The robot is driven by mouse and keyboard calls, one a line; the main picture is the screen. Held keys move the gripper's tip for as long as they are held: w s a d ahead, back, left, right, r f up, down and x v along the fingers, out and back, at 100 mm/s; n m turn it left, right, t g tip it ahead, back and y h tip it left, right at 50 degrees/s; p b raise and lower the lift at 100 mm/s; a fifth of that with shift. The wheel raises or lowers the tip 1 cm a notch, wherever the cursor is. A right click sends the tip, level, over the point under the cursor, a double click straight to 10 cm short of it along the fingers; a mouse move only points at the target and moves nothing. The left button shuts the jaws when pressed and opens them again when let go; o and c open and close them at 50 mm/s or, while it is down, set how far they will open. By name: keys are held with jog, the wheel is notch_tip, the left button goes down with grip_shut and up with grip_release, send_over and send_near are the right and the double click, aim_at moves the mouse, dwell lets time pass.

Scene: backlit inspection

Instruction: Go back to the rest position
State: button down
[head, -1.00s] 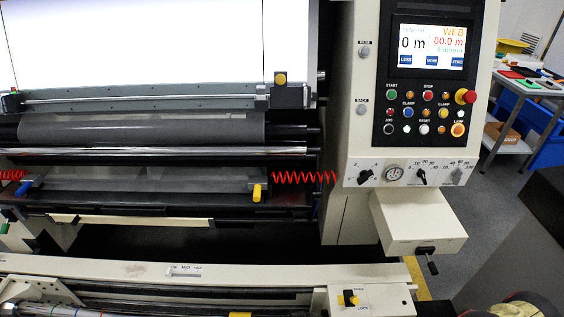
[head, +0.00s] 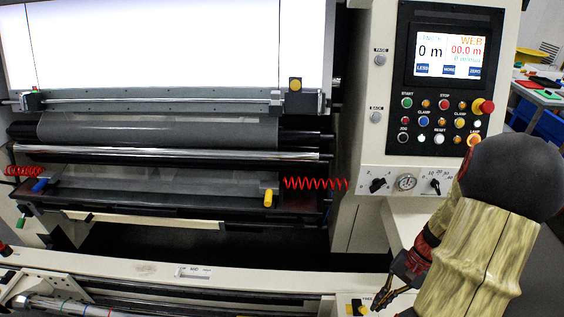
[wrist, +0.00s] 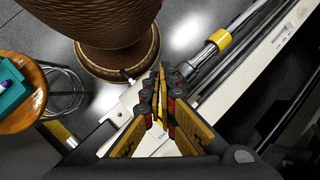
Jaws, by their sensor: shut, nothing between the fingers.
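My gripper (head: 378,300) hangs at the lower right of the head view, in front of the machine's low front rail and near the lock switch plate. Its fingers point down and to the left. In the wrist view my gripper (wrist: 161,80) shows its black, red and yellow fingers close together, with nothing seen between them. My arm reaches down from the right and hides part of the control panel's lower right side.
The inspection machine has a lit white screen (head: 165,45), a control panel (head: 445,75) and a red coiled cable (head: 315,184). A shaft with a yellow band (wrist: 218,40) lies below my gripper. A round wooden stool (wrist: 22,100) stands at left in the wrist view.

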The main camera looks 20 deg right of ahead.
jog(key=w+a+r+n+t+h, duration=0.2)
jog(key=a+r+n, duration=0.4)
jog(key=a+r, duration=0.6)
jog(key=w+a+r+n+t+h, duration=0.3)
jog(key=a+r+n, duration=0.4)
jog(key=a+r, duration=0.5)
notch_tip(320, 180, up, 3)
jog(key=shift+w+a+r+t+h, duration=0.15)
jog(key=shift+w+a+t+h, duration=0.2)
jog(key=shift+t+h, duration=0.15)
jog(key=shift+d, duration=0.15)
